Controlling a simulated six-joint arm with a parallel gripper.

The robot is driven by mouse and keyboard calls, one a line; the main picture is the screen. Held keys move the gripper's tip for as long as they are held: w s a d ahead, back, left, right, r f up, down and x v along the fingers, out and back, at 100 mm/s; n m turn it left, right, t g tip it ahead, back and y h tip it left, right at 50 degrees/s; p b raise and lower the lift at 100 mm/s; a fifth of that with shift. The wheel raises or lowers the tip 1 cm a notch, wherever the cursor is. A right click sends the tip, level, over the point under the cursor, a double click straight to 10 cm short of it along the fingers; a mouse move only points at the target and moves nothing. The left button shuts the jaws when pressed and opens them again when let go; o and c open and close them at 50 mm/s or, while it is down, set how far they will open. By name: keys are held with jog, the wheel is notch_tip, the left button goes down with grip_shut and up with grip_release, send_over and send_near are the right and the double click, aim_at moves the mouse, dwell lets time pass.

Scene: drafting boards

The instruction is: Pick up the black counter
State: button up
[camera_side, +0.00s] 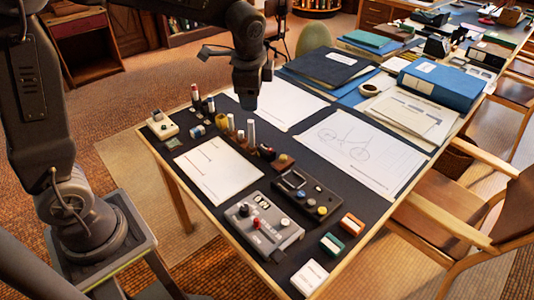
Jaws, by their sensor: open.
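My gripper (246,102) hangs pointing down over the dark-topped drafting table, above the cluster of small upright items. It is open, and nothing shows between its fingers. A dark, low piece (267,153) sits on the dark mat below and right of the gripper, next to a brown block. A black box with a window and small knobs (305,193) lies further right and nearer the camera. I cannot tell which of these is the black counter. The dark mat makes small black things hard to pick out.
Several small cylinders (250,132) stand below my gripper. A grey control box (263,226), a white sheet (218,173) and small blocks (352,224) lie toward the front. A bicycle drawing (362,150) lies right. Blue binders (440,84) and folders (328,68) fill the back.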

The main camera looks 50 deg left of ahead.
jog(key=w+a+f+m+g+y, duration=0.1)
jog(key=w+f+m, duration=0.3)
jog(key=w+f, duration=0.45)
jog(key=m+g+y, duration=0.1)
jog(key=m, duration=0.3)
send_near(267, 149)
jog(key=x, duration=0.3)
jog(key=d+x, duration=0.1)
jog(key=x, duration=0.1)
jog(key=shift+f, duration=0.1)
jog(key=shift+a+x, duration=0.15)
jog(key=shift+x, duration=1.35)
jog(key=shift+a+x, duration=0.1)
jog(key=shift+x, duration=1.4)
jog(key=shift+c, duration=0.2)
jog(key=c, duration=1.1)
